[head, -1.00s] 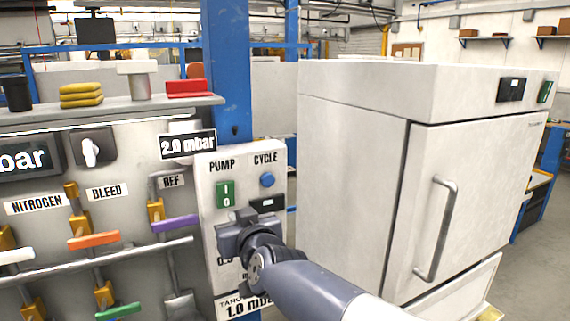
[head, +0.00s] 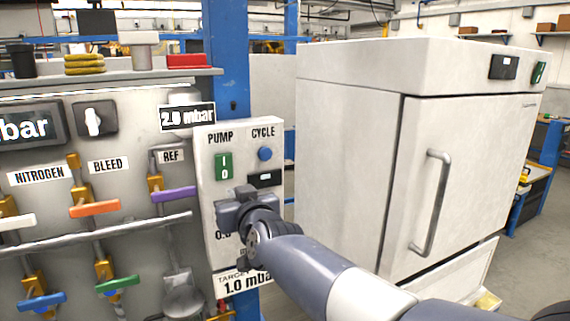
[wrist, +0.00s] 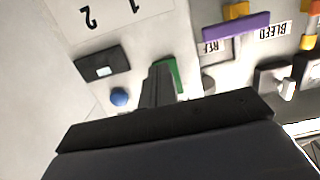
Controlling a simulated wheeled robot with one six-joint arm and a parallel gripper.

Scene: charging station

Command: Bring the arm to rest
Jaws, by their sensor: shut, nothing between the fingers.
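My arm reaches in from the lower right of the head view, and my gripper (head: 232,208) is in front of the pump/cycle control panel (head: 210,150). The gripper is shut and empty. In the wrist view my gripper (wrist: 160,75) has its fingers together, partly covering the green pump switch (wrist: 181,78). I cannot tell whether it touches the panel. The green pump switch (head: 223,166) and the blue cycle button (head: 265,154) show in the head view above the gripper. The gripper hides part of the panel's lower lettering.
A large white cabinet (head: 350,150) with a bar handle stands right of the panel. To the left are pipes with an orange valve handle (head: 95,208), a purple one (head: 174,194) and several others. A shelf (head: 110,77) holds small items above them.

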